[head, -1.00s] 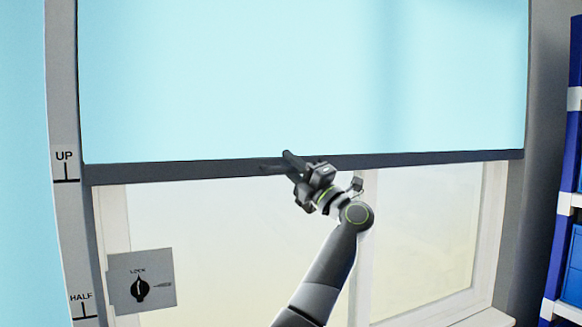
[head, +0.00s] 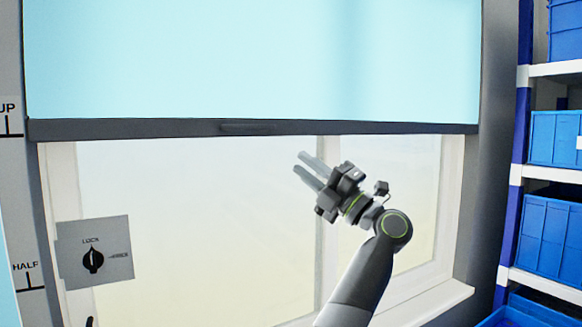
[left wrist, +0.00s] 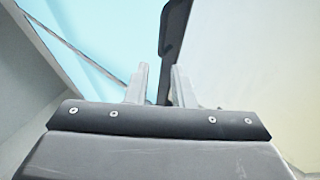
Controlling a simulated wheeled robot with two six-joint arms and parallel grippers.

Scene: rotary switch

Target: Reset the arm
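My left gripper (head: 300,162) is in front of the window, below and right of the bar's handle. Its two fingers are apart with nothing held between them; they also show apart in the left wrist view (left wrist: 159,80). The light-blue blind (head: 250,60) hangs over the upper window. Its dark bottom bar (head: 400,127) carries a small handle (head: 258,128) and is about level with the UP mark (head: 8,120). The rotary switch (head: 93,260) is on a grey plate at lower left, its knob pointing roughly up toward LOCK. My right gripper is not seen.
A HALF mark (head: 26,278) is on the left frame. A shelf rack with blue bins (head: 547,235) stands at the right. The window sill (head: 440,302) juts out at lower right. The space before the window panes is otherwise clear.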

